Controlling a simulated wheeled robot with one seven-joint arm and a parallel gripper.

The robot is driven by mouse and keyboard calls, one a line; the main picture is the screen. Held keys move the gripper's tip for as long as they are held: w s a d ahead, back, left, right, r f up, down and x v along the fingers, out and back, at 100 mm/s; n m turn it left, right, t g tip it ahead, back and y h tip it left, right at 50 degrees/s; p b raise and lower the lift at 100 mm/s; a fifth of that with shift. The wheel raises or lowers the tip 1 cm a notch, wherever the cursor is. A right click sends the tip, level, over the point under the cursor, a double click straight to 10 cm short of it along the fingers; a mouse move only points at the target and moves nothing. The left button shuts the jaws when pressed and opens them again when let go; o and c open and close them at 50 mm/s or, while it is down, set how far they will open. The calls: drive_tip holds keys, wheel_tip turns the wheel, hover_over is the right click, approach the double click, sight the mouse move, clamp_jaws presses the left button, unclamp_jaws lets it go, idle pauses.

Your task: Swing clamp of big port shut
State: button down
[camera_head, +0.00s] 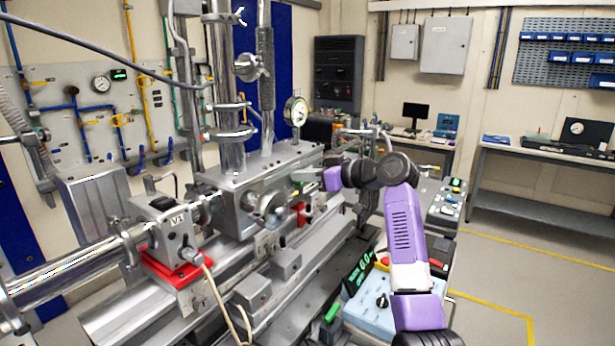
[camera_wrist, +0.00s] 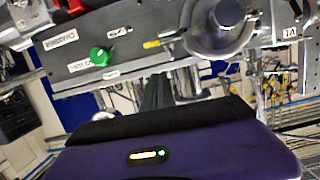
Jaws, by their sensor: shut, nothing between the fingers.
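The big port (camera_head: 268,205) is a round, silver flanged fitting on the front of the metal chamber in the head view. In the wrist view its round face (camera_wrist: 222,22) is at the top right, cut by the frame edge. A metal ring sits around it, but I cannot tell how far the clamp stands open. A small yellow part (camera_wrist: 152,44) juts out beside the port.
A green knob (camera_wrist: 100,56) is on the chamber face near the port. A pressure gauge (camera_head: 296,111) stands on the chamber (camera_head: 245,180). A valve box (camera_head: 170,232) with a red base is to the left. A blue control box (camera_head: 378,312) is below my arm. Floor is free at right.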

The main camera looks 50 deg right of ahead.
drive_tip(key=b+v, duration=0.3)
drive_tip(key=v, duration=0.7)
drive_tip(key=shift+r, duration=0.25)
